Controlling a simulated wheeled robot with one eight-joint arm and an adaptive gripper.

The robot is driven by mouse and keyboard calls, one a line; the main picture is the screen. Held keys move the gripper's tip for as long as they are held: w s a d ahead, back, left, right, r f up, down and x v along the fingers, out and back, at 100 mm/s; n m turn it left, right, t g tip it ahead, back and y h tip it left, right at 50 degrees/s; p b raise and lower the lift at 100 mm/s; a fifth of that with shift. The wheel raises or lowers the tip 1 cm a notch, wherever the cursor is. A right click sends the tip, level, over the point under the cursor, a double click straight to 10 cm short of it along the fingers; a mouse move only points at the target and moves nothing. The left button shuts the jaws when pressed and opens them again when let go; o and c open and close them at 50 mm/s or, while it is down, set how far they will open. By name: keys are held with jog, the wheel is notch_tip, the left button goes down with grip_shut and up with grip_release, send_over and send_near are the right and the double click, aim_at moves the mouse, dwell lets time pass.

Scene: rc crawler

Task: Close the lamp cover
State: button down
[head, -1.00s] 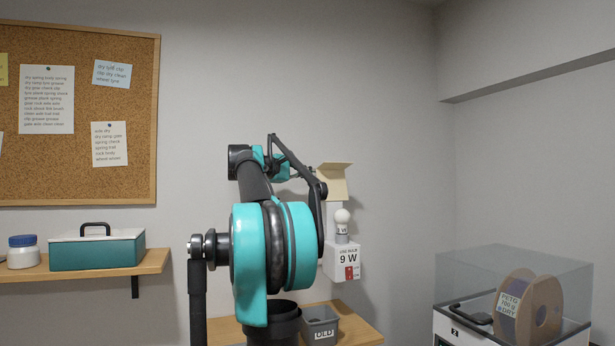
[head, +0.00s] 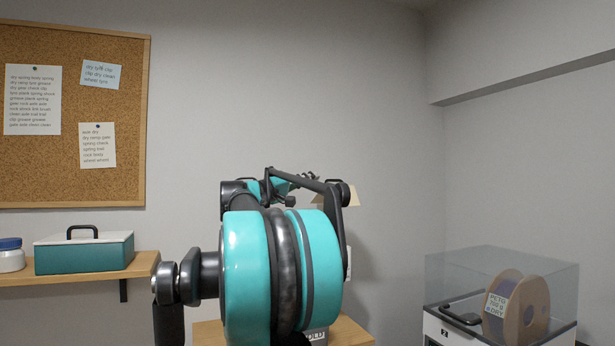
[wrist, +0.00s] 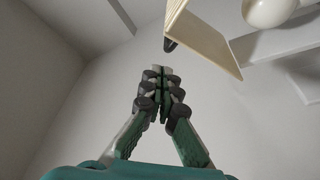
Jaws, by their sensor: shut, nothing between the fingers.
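The lamp cover (head: 347,193) is a cream flap on the wall, mostly hidden behind my arm in the head view. In the wrist view the cover (wrist: 208,40) stands open at the upper right, tilted away from the white bulb (wrist: 268,12). My gripper (wrist: 160,76) is shut and empty, pointing up the picture. It appears left of and below the cover, with a visible gap between them. In the head view my gripper (head: 314,177) is small, just left of the cover. The bulb is hidden there, and only a sliver of the white lamp base (head: 348,262) shows.
A wooden shelf (head: 350,330) below holds a grey bin (head: 316,336), mostly hidden by my arm. A teal box (head: 84,254) sits on the left shelf. A clear-lidded case with a spool (head: 525,305) stands at right. The wall between is bare.

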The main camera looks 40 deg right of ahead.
aim_at(322, 188)
jog(key=s+f+m+g, duration=0.1)
jog(key=m, duration=0.1)
jog(key=s+f+m, duration=0.1)
jog(key=m, duration=0.1)
jog(key=s+f+m+g+h, duration=0.1)
jog(key=m, duration=0.2)
jog(key=shift+a+f+g, duration=0.3)
jog(key=shift+a+f, duration=0.05)
jog(key=shift+f, duration=0.05)
jog(key=shift+s+a+f+m+g, duration=0.1)
jog(key=shift+s+f+m+g, duration=0.2)
jog(key=shift+f+m, duration=0.4)
jog(key=shift+s+f+m+g, duration=0.1)
jog(key=shift+f+m+g, duration=0.25)
jog(key=shift+f+m, duration=0.4)
jog(key=shift+s+a+f+m+g, duration=0.1)
jog(key=shift+s+f+m+g, duration=0.1)
jog(key=shift+f+m+g, duration=0.45)
jog(key=shift+r+t, duration=0.1)
jog(key=shift+t, duration=0.2)
